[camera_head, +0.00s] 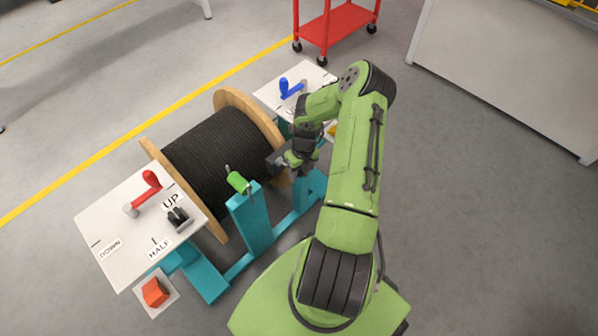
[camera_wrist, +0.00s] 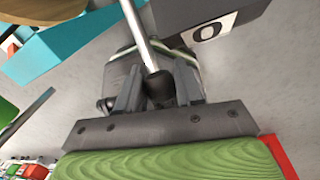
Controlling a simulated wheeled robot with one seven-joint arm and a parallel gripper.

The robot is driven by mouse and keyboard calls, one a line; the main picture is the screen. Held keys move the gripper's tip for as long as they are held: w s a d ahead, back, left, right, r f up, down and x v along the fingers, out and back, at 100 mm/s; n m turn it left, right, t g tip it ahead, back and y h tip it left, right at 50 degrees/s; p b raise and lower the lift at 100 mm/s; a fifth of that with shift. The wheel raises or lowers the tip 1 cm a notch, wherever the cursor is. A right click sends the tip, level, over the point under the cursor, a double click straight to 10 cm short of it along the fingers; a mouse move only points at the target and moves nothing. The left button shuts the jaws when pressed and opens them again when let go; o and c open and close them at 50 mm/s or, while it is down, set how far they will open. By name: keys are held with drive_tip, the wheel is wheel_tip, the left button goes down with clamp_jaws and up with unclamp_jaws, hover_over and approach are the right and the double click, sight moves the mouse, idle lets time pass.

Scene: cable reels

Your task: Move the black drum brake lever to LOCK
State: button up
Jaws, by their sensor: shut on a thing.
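The black drum brake lever shows in the wrist view as a black knob (camera_wrist: 159,88) at the end of a thin silver rod that runs up to the top edge. My gripper (camera_wrist: 153,98) is shut around the knob, one finger on each side. In the head view my gripper (camera_head: 292,160) is low beside the right end of the black cable drum (camera_head: 213,150), and the lever cannot be made out there. A dark plate with a white label (camera_wrist: 214,27) showing one letter, like an O, is at the upper right of the wrist view. The LOCK mark cannot be read.
A teal stand (camera_head: 250,222) carries the drum, with a green handle (camera_head: 238,182) in front. A white panel (camera_head: 115,225) with a red crank (camera_head: 147,190) is at left. A blue crank (camera_head: 290,89) is behind my arm. A red cart (camera_head: 335,22) stands at the back.

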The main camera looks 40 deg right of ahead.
clamp_jaws()
